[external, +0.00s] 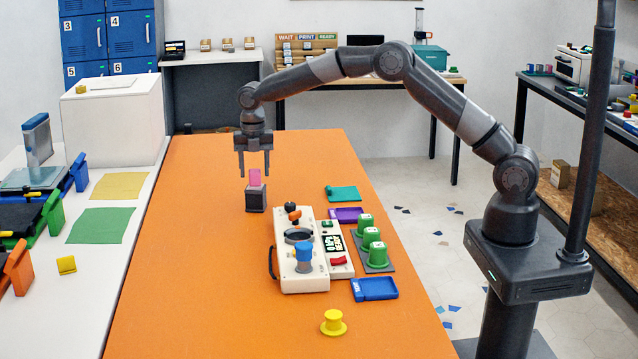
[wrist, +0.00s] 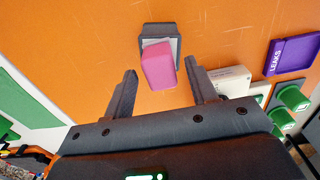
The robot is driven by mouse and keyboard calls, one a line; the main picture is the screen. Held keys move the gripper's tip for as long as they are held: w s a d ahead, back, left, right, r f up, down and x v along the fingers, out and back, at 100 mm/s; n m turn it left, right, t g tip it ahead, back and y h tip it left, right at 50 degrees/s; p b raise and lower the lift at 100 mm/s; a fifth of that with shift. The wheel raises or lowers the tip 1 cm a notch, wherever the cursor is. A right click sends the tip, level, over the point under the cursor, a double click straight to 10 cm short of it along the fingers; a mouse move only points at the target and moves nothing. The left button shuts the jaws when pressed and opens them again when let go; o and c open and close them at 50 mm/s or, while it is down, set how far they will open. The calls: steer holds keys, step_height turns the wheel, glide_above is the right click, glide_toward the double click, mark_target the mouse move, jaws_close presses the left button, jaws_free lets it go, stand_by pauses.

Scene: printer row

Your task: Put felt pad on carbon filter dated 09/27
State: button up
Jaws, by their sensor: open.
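A pink block (external: 254,177), perhaps the felt pad, stands up from a small dark holder (external: 256,201) on the orange table. In the wrist view the pink block (wrist: 160,68) leans slightly over the front of the holder (wrist: 144,45). My gripper (external: 253,173) is open just above the holder, with its fingers on either side of the block; they also show in the wrist view (wrist: 160,72). I see no clear gap or contact at the fingertips. Several green canisters with pale tops (external: 371,236) stand on a grey plate. No date is legible, so I cannot tell which thing is the carbon filter.
A cream device (external: 290,272) with a blue knob and a side handle stands right of the holder. A yellow knob-shaped piece (external: 333,322) is at the front. The table's left side is clear.

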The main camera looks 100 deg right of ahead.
mark_target(255, 170)
step_height(255, 170, up, 10)
steer(key=s+a+r+m+t+h, duration=0.15)
steer(key=s+a+r+m, duration=0.65)
steer(key=s+a+r, duration=0.95)
steer(key=s+a+f+m+t, duration=0.1)
steer(key=s+a+f+m, duration=0.2)
steer(key=s, duration=0.5)
steer(key=s+a+f+m+t+y, duration=0.1)
steer(key=s+a+f+m, duration=0.1)
steer(key=s, duration=0.6)
steer(key=s+a+f+m+t, duration=0.2)
steer(key=s+a+m, duration=0.3)
steer(key=s, duration=0.3)
steer(key=shift+s+a+f, duration=0.25)
steer(key=shift+a+f, duration=0.5)
steer(key=shift+f, duration=0.05)
steer(key=shift+y, duration=0.25)
